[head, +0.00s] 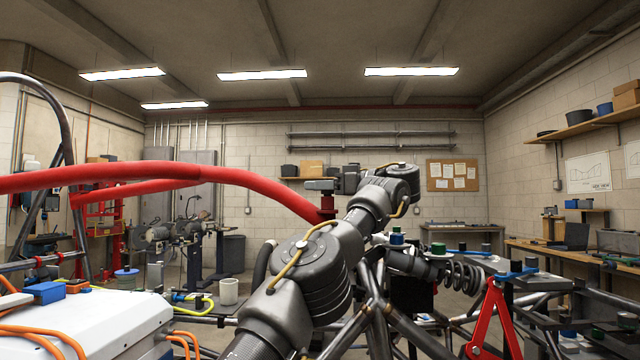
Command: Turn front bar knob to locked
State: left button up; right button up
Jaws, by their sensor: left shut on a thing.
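A thick red bar (225,177) crosses from the left edge to the centre and slopes down behind my arm. A small red upright piece (327,204), which looks like the front bar knob, stands at the bar's right end. My left gripper (320,186) reaches in from the right of it and is shut on the knob's top. The fingers cover most of the knob, so I cannot tell whether it sits at locked. My left arm rises from the bottom centre and bends back to the left at the wrist. My right gripper is not in view.
Dark chassis tubes, a coil spring (465,277) and a red bracket (491,318) fill the lower right. A white box (90,325) with orange cables is at lower left. A workbench (555,254) stands along the right wall. The space above the bar is clear.

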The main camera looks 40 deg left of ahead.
pick_arm(q)
jog(key=shift+f, duration=0.1)
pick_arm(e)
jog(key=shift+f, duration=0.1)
pick_arm(q)
jog(key=o, duration=1)
jog(key=shift+c, duration=0.2)
jog(key=shift+d, duration=0.1)
jog(key=shift+w+d, duration=0.2)
jog(key=shift+d, duration=0.1)
jog(key=p+v, duration=0.6)
jog(key=v, duration=0.4)
jog(key=shift+p, duration=0.4)
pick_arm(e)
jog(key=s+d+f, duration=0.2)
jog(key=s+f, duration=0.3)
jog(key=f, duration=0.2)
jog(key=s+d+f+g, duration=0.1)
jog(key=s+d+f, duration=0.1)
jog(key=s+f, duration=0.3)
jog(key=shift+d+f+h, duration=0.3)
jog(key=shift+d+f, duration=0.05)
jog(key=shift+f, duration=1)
